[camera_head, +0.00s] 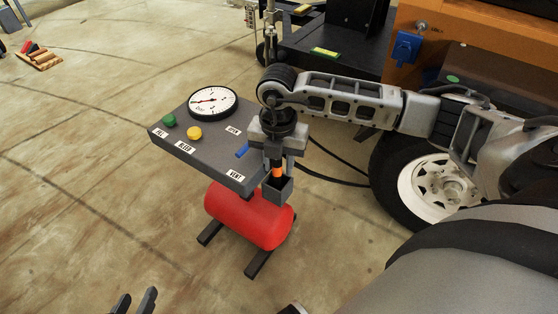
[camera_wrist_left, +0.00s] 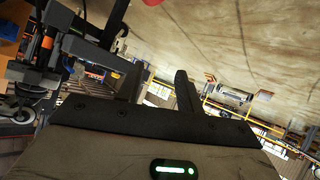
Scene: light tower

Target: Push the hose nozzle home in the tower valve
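The hose nozzle shows as an orange band (camera_head: 278,172) under my right gripper (camera_head: 275,160), whose fingers sit on either side of it. Its lower end is at the mouth of a dark grey square socket (camera_head: 278,190) at the right edge of the panel, apparently the valve; how deep it sits is hidden. The orange band also shows in the left wrist view (camera_wrist_left: 47,42). My left gripper (camera_head: 136,299) is at the bottom left of the head view, open and empty, away from the panel; its spread fingers (camera_wrist_left: 150,50) show in the left wrist view.
A red tank (camera_head: 245,215) is below. Black hoses (camera_head: 335,180) run toward a wheel (camera_head: 435,188).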

